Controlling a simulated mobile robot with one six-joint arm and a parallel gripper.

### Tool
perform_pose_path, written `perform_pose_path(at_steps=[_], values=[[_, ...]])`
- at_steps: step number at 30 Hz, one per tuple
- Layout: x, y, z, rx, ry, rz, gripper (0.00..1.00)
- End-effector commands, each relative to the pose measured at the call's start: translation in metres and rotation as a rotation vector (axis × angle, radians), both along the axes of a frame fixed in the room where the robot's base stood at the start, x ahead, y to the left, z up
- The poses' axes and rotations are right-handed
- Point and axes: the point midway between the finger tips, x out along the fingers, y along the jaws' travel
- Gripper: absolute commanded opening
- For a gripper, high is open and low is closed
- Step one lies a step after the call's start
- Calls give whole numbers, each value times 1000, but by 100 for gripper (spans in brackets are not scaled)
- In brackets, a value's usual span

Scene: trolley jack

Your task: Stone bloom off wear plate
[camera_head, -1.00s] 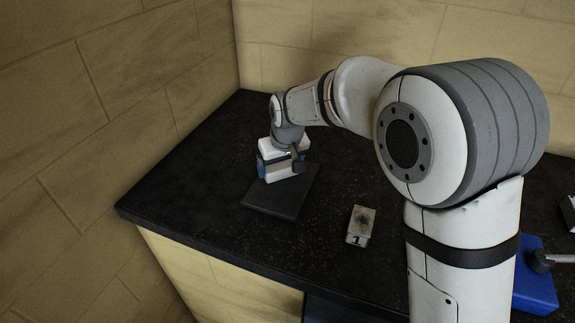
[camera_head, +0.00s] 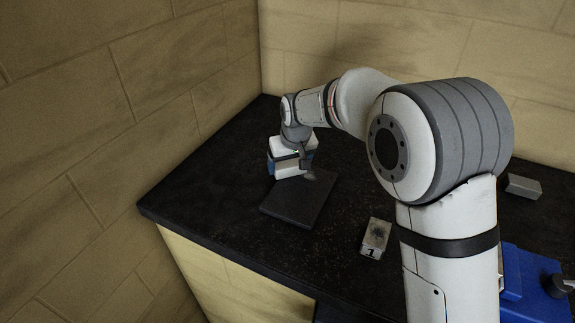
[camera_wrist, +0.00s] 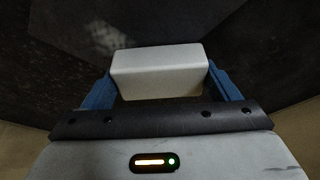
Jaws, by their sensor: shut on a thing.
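My gripper (camera_head: 290,172) is low over the far part of a flat dark square pad (camera_head: 297,205) on the black counter. In the wrist view its blue fingers (camera_wrist: 162,88) are shut on a pale grey rectangular block (camera_wrist: 160,68). The held block's underside is hidden, so I cannot tell whether it touches the surface. A small metal block marked "1" (camera_head: 375,237), with a dark smudge on top, sits on the counter right of the pad, apart from my gripper. I cannot tell which piece is the wear plate.
A grey block (camera_head: 522,186) lies at the far right of the black counter (camera_head: 215,190). A blue object with a dark knob (camera_head: 525,285) stands at the right, partly hidden by my arm. Stone walls close off the left and back. The counter left of the pad is clear.

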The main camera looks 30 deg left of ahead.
Motion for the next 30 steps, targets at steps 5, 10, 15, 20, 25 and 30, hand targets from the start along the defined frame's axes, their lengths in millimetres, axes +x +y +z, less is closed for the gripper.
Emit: perform_pose_path(at_steps=[5,10,15,20,25,30], values=[[2,-4,0,2,-1,-1,63],[2,-18,-2,1,-3,0,63],[2,-33,-3,2,-3,-1,63],[1,-39,-3,1,-1,0,63],[1,-48,-3,0,0,-2,63],[1,-63,-4,-1,0,-2,63]])
